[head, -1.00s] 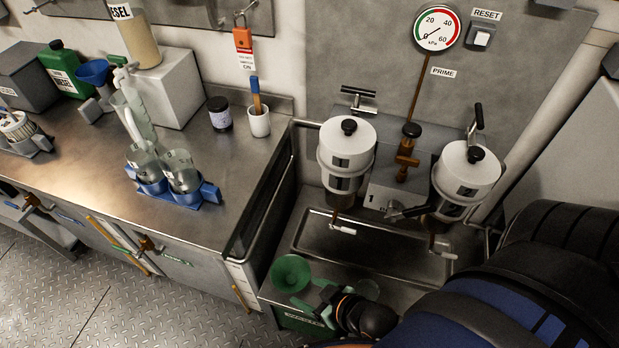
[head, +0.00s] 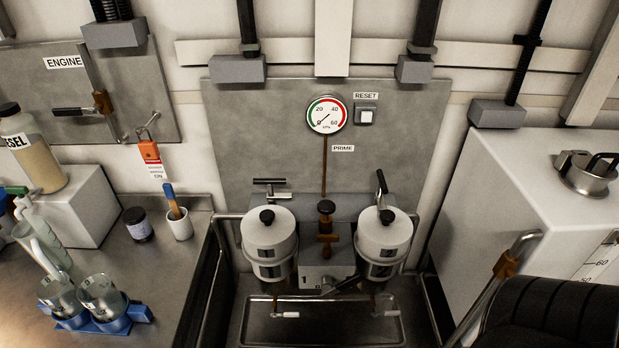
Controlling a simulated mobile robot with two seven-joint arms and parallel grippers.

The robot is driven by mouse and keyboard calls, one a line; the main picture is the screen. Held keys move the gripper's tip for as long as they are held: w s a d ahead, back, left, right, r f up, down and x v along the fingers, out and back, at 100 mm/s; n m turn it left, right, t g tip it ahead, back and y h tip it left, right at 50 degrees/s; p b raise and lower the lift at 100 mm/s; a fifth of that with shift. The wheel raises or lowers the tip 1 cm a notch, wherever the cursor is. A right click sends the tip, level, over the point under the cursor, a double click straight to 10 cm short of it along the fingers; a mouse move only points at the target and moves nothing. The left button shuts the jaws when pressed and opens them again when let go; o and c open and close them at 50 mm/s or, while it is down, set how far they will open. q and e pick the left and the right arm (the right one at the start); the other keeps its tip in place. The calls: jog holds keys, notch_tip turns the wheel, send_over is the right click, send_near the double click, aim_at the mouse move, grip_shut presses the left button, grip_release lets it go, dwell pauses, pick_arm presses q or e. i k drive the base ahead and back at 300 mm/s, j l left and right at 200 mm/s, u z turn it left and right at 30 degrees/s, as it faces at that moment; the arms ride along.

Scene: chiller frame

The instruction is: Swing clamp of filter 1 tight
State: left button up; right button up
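Two white filter housings with black top knobs stand side by side above a drip tray (head: 258,331). The left filter (head: 268,238) has the label 1 near its lower right; the right filter (head: 383,240) stands on the other side of a brass and black priming pump (head: 326,225). A T-shaped clamp handle (head: 270,182) lies level behind the left filter. A second clamp handle (head: 382,182) stands tilted upright behind the right filter. Neither of my grippers shows in the head view.
A gauge (head: 326,115) and a RESET button (head: 366,115) are on the grey panel. A bench with a blue jug holder (head: 139,313), a white cup (head: 179,223) and a dark jar (head: 138,224) is at left. A white tank (head: 545,200) stands at right.

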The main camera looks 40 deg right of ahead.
aim_at(270, 182)
jog(key=z, duration=1)
jog(key=u, duration=0.1)
